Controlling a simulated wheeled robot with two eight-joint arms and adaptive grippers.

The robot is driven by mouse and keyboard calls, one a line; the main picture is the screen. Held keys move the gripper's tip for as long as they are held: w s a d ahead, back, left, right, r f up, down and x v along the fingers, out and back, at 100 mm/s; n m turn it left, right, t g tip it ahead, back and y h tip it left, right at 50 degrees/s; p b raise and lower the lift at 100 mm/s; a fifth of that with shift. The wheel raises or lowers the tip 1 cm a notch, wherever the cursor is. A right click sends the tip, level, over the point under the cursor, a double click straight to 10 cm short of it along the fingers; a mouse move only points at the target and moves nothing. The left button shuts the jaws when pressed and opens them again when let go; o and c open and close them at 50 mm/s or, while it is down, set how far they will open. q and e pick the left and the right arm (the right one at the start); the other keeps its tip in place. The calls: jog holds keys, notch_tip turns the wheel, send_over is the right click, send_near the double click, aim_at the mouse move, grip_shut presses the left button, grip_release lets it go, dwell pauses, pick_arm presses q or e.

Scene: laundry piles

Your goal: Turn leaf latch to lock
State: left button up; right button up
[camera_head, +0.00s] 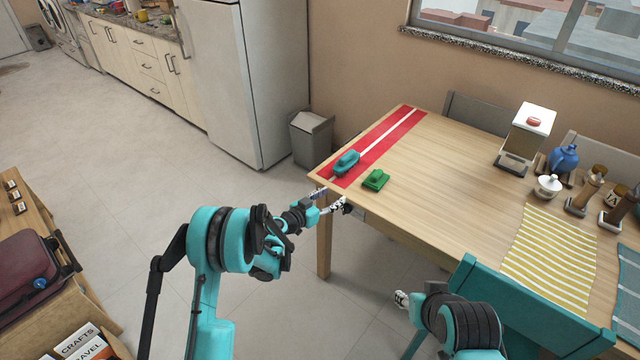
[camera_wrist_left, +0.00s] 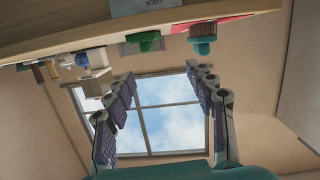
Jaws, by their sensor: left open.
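I cannot make out the leaf latch for certain. A pale plate reading LOCK (camera_wrist_left: 146,6) is at the table's edge in the left wrist view, partly cut off. A small grey plate (camera_head: 359,213) shows on the near edge in the head view. My left gripper (camera_head: 331,200) is open and empty at the table's near left corner, apart from the LOCK plate. Its two fingers (camera_wrist_left: 160,75) stand wide apart in the left wrist view. My right gripper (camera_head: 402,299) is low, in front of the table; its jaws are too small to read.
On the wooden table (camera_head: 440,165), a teal object (camera_head: 346,162) sits on a red strip (camera_head: 395,133), with a green object (camera_head: 376,180) beside it. A teal chair (camera_head: 515,310) blocks the front right. A bin (camera_head: 311,140) stands behind the left corner.

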pick_arm(q)
jog(key=s+a+r+g+y+p, duration=0.1)
jog(key=s+r, duration=0.3)
jog(key=r, duration=0.3)
jog(key=s+a+r+n+g+y, duration=0.1)
jog(key=s+a+r, duration=0.1)
jog(key=s+r, duration=0.3)
jog(key=shift+r+p, duration=0.4)
jog(key=shift+r, duration=0.5)
jog(key=s+a+r+n+g+y, duration=0.1)
jog(key=s+a+r+y, duration=0.15)
jog(key=s, duration=0.45)
jog(key=s+a+r+n+g+y, duration=0.1)
jog(key=s+a+r+n, duration=0.15)
jog(key=s, duration=0.45)
jog(key=s+a+f+y, duration=0.1)
jog(key=s+a, duration=0.2)
jog(key=s, duration=0.3)
jog(key=s+a+f+n+y, duration=0.1)
jog(key=s+a+y, duration=0.1)
jog(key=s, duration=0.4)
jog(key=s+a+f+n+g+y, duration=0.1)
jog(key=s+a+f, duration=0.1)
jog(key=s+a, duration=0.2)
jog(key=shift+s, duration=1)
jog(key=shift+n+y, duration=0.25)
